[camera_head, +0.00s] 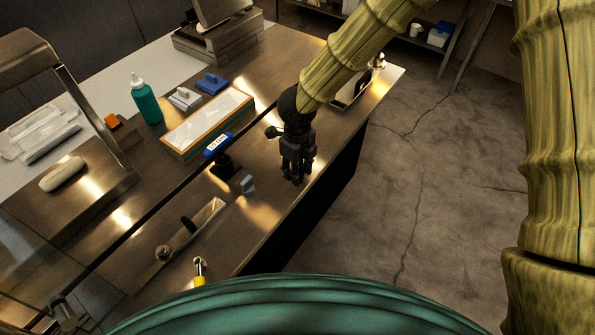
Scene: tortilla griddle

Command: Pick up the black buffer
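Two small black things lie on the steel counter (325,95), and I cannot tell for sure which is the black buffer. One black object (224,167) sits left of my gripper, beside a blue-and-white labelled item (217,145). A smaller black piece (188,225) rests on a flat metal plate (207,217) nearer the front. My gripper (293,180) is dark and points down over the counter's right part, apart from both black things. Nothing shows clearly between its fingers, and their opening is too small to judge.
A small grey block (248,185) lies between the black object and my gripper. Behind are a wooden-framed box (208,123), a green bottle (146,102), and blue (211,84) and grey (185,98) pieces. A yellow-handled tool (199,275) lies at the front edge. Open floor is on the right.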

